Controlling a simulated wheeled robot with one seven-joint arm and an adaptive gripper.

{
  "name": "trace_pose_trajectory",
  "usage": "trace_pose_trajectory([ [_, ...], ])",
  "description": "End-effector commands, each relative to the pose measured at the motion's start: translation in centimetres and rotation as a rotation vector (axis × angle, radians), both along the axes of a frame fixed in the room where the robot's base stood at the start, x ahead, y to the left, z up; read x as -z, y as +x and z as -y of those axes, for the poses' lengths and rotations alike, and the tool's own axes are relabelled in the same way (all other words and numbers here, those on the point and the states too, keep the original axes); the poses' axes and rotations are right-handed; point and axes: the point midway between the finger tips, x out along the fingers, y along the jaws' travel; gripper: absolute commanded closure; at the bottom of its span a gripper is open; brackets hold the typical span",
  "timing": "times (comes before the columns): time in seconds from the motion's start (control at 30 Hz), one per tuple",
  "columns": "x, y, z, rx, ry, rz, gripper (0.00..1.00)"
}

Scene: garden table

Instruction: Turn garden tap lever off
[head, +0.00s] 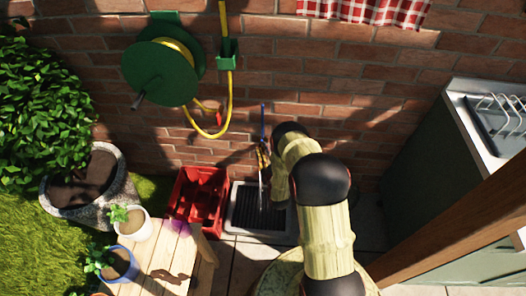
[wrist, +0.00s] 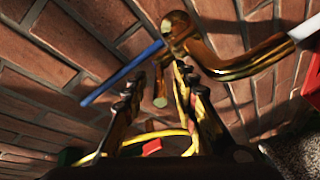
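The brass tap (wrist: 182,38) is on the brick wall, just beyond my fingertips in the wrist view. Its curved spout runs to the right and ends at a pale white piece, perhaps water. The blue lever (wrist: 122,74) slants from the tap body down to the left and passes close to the left fingertip; I cannot tell if they touch. In the head view the blue lever (head: 263,118) shows as a thin upright strip. My gripper (wrist: 158,75) is open, its two fingers apart with nothing held between them. In the head view my arm hides part of the tap.
A dark drain grate (head: 245,207) lies below the tap, with a red crate (head: 201,200) to its left. A green hose reel (head: 160,70) with yellow hose (head: 229,95) hangs on the wall.

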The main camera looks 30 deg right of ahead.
Motion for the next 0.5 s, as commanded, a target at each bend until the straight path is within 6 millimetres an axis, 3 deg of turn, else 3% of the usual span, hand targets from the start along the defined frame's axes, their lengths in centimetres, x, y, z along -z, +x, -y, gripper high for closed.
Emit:
trace_pose_trajectory([
  [0.5,0.02,-0.04,-0.01,0.000,0.000,0.000,0.99],
])
